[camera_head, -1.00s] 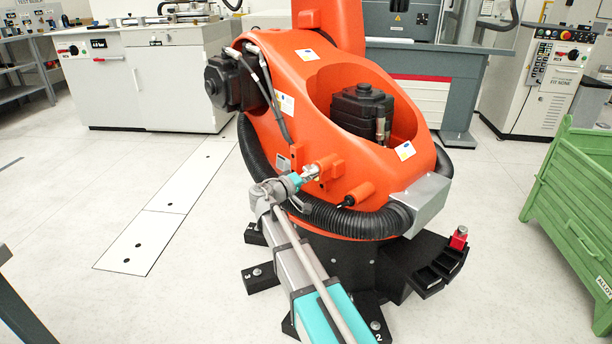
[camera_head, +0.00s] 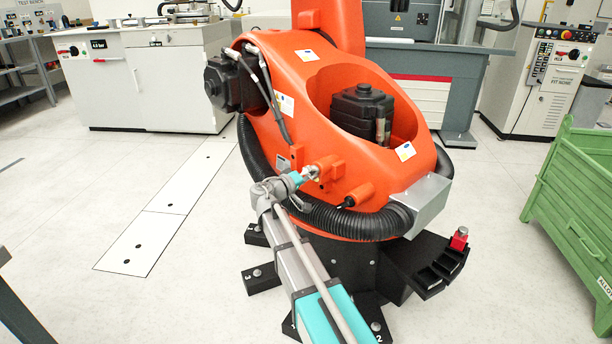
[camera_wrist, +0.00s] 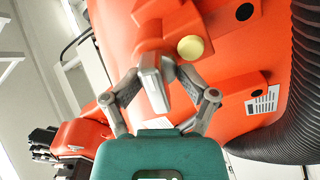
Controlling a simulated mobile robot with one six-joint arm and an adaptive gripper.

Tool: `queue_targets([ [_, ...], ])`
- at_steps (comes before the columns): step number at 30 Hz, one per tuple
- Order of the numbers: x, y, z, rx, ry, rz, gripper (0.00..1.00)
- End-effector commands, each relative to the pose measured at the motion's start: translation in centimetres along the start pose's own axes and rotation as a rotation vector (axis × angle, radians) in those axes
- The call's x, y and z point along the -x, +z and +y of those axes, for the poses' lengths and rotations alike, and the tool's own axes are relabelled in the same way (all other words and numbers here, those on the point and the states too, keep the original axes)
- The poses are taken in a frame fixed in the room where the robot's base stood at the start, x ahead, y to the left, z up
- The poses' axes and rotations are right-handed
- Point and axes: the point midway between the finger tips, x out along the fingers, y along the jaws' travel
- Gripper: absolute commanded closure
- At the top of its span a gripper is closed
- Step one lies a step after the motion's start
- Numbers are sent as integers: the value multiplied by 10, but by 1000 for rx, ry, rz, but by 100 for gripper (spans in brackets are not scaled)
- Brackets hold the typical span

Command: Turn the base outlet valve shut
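The base outlet valve appears to be the small fitting on the lower front of the orange robot base. A pale silver handle (camera_wrist: 154,84) shows in the wrist view in front of an orange block (camera_wrist: 170,22). My gripper (camera_wrist: 158,76) has both grey fingers drawn in against this handle, one on each side, and looks shut on it. The fingers hide part of the handle, and its exact turn is hard to read. In the head view my gripper (camera_head: 311,173) reaches the orange block (camera_head: 331,167) on the base. The contact is small there.
A cream round cap (camera_wrist: 190,47) sits right beside the fingers. A black corrugated hose (camera_head: 345,222) curves below the fitting. A grey box (camera_head: 428,205) and black foot plates (camera_head: 425,268) are to the right. A green crate (camera_head: 575,205) stands far right. The left floor is clear.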

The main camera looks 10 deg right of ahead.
Motion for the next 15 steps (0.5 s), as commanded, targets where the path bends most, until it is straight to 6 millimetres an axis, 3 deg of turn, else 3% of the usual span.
queue_targets([
  [15, 5, 6, 1, -1, -4, -3, 43],
])
